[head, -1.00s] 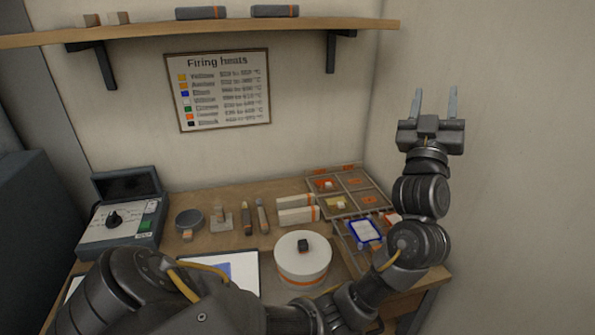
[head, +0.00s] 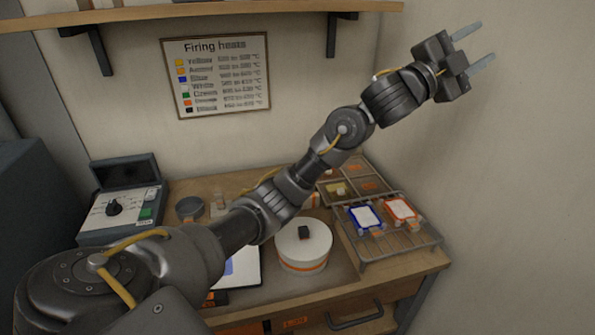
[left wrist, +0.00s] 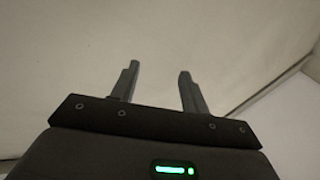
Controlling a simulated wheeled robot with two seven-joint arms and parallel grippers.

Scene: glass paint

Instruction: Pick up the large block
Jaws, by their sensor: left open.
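My left gripper (head: 487,40) is open and empty, raised high at the upper right in front of the bare wall. In the left wrist view its two fingers (left wrist: 159,70) stand apart with only pale wall between them. I cannot tell which thing is the large block. The orange-marked end of a white block (head: 312,200) shows past my left arm, which hides the rest of that part of the table. The gripper is far above and to the right of it. My right gripper is not in view.
A round white pot (head: 303,246) with a dark knob stands mid-table. A wire rack (head: 385,250) holds blue-framed (head: 365,217) and orange-framed (head: 400,210) pieces. A control box (head: 122,215) stands at left. A shelf (head: 200,16) runs above. The right wall is near the gripper.

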